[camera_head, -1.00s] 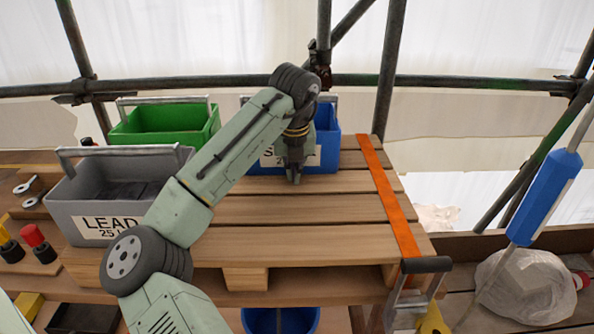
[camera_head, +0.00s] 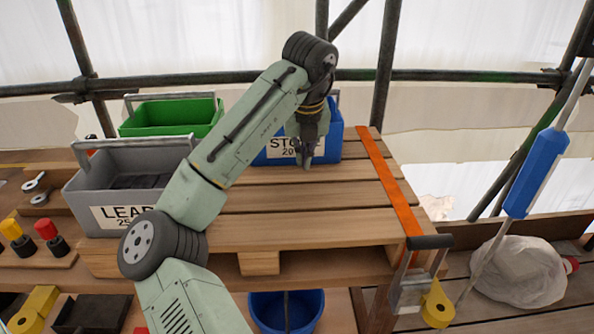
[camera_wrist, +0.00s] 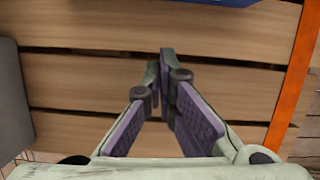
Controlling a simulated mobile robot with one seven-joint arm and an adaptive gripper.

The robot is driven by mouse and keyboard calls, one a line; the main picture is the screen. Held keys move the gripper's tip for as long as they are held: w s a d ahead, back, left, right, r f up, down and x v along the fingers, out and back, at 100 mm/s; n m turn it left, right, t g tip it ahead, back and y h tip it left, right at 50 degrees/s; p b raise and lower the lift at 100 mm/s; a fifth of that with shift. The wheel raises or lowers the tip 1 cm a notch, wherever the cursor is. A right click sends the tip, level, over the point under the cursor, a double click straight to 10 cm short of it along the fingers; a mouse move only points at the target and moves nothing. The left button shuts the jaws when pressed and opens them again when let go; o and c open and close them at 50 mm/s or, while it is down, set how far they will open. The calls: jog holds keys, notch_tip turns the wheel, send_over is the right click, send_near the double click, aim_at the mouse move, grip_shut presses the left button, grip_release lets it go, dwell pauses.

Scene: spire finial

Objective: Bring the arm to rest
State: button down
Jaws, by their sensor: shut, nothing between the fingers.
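My gripper (camera_head: 307,160) hangs pointing down above the wooden pallet (camera_head: 290,227), in front of the blue stone bin (camera_head: 329,145). My arm reaches up from the lower left and bends down at its upper joint. In the wrist view my gripper (camera_wrist: 163,60) has its fingertips together over the pallet boards (camera_wrist: 95,85), with nothing between them. The blue bin's edge (camera_wrist: 215,2) shows at the top of the wrist view. My arm and gripper hide part of the blue bin and its label.
A grey lead bin (camera_head: 90,192) and a green bin (camera_head: 170,118) stand left of my arm. An orange strap (camera_head: 390,187) crosses the pallet's right side to a ratchet (camera_head: 415,285). Scaffold tubes (camera_head: 440,76) run behind. The pallet's middle right is clear.

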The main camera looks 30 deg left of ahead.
jog(key=shift+v, duration=2.25)
